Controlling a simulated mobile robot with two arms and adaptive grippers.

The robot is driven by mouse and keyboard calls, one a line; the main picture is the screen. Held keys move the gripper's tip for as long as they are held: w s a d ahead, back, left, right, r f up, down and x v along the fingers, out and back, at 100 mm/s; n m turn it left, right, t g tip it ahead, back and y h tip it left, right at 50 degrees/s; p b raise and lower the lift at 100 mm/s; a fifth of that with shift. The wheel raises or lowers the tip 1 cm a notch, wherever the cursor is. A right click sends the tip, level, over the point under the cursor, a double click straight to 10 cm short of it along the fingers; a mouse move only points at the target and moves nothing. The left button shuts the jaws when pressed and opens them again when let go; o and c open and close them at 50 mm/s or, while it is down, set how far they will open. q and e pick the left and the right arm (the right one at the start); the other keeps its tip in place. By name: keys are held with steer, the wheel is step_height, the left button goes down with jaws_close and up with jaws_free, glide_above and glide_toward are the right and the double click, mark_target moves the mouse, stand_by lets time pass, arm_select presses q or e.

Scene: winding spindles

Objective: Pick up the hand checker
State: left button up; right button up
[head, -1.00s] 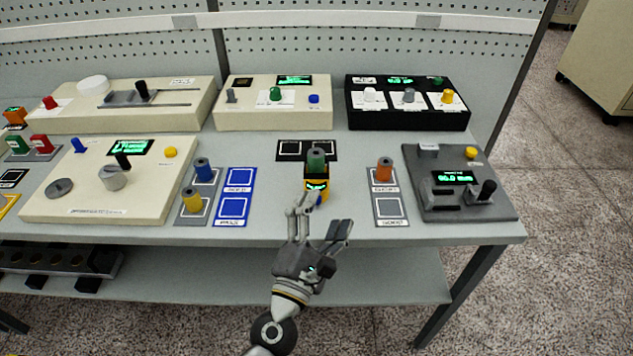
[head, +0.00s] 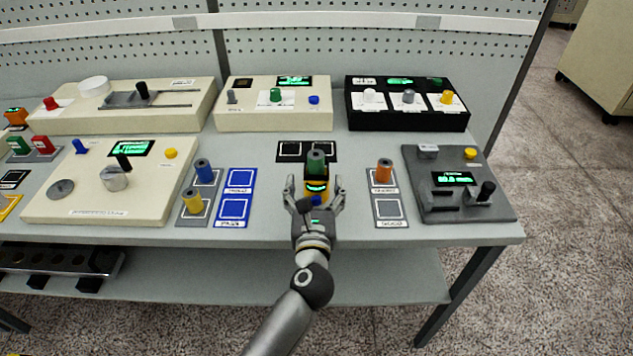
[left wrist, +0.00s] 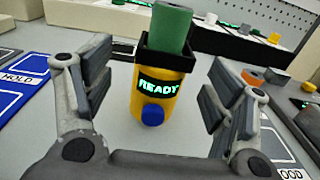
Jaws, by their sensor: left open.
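The hand checker (head: 317,185) is a yellow body with a black collar, a lit display and a blue button, and it stands upright near the table's front edge. In the left wrist view the checker (left wrist: 163,95) shows "READY" on its display. A green spindle (left wrist: 171,24) stands in its top; it also shows in the head view (head: 316,161). My left gripper (head: 315,190) is open, with one finger on each side of the checker. In the left wrist view the fingers (left wrist: 160,95) stand apart from the yellow body, with gaps on both sides. My right gripper is not in view.
An orange spindle (head: 384,171) stands on a grey pad to the right. Blue (head: 203,171) and yellow (head: 192,200) spindles stand to the left beside blue pads (head: 235,208). A black-framed pad (head: 292,151) lies behind the checker. A dark grey device (head: 462,205) is farther right.

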arm_select(q)
steer(key=shift+w+r, duration=0.2)
steer(key=shift+w, duration=0.2)
steer(key=w+p, duration=0.1)
steer(key=w, duration=0.3)
steer(key=shift+w+d, duration=0.2)
steer(key=shift+r, duration=0.1)
steer(key=c, duration=1.3)
